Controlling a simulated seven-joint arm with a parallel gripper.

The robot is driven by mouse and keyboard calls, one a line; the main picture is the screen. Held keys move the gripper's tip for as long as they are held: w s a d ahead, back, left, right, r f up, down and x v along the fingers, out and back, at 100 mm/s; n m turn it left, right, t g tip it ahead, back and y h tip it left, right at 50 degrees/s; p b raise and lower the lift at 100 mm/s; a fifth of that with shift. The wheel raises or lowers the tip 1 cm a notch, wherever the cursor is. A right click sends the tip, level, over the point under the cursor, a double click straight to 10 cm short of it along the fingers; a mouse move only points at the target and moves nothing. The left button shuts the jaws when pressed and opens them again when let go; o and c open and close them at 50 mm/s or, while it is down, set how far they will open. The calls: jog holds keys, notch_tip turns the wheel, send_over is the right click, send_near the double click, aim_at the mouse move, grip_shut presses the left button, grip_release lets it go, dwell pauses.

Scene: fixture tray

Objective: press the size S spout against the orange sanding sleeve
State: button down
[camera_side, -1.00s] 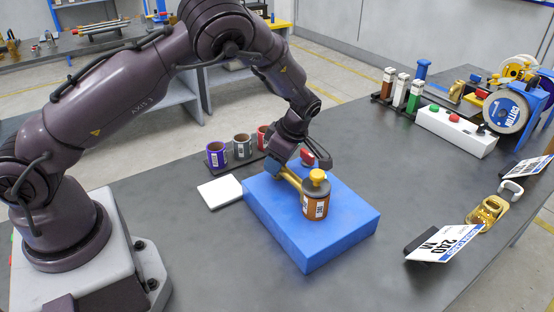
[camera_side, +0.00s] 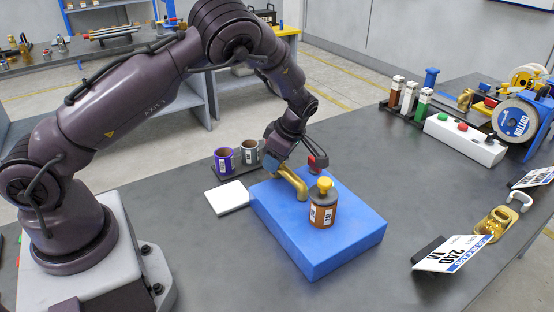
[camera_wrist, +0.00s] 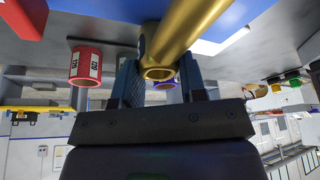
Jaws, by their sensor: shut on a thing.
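The spout is a bent gold tube (camera_side: 296,183); its size mark cannot be read. My gripper (camera_side: 281,157) is shut on it above the blue block (camera_side: 340,250). In the wrist view the spout (camera_wrist: 185,35) is between the two fingers of my gripper (camera_wrist: 160,82), with an open end toward the camera. The orange sanding sleeve (camera_side: 321,217) stands upright on the block around a dark core with a yellow knob (camera_side: 325,183) on top. The spout's far end is just left of the sleeve; whether they touch cannot be told.
A purple sleeve (camera_side: 224,160) and a grey sleeve (camera_side: 249,151) stand in a dark rack behind the block. A red sleeve (camera_wrist: 86,66) shows in the wrist view. A white pad (camera_side: 227,197) lies left of the block. A polishing wheel (camera_side: 515,121) stands at the back right.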

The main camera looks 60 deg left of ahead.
notch_tip(320, 180, up, 7)
dwell(0.6)
jog(key=shift+f, duration=0.1)
dwell(0.3)
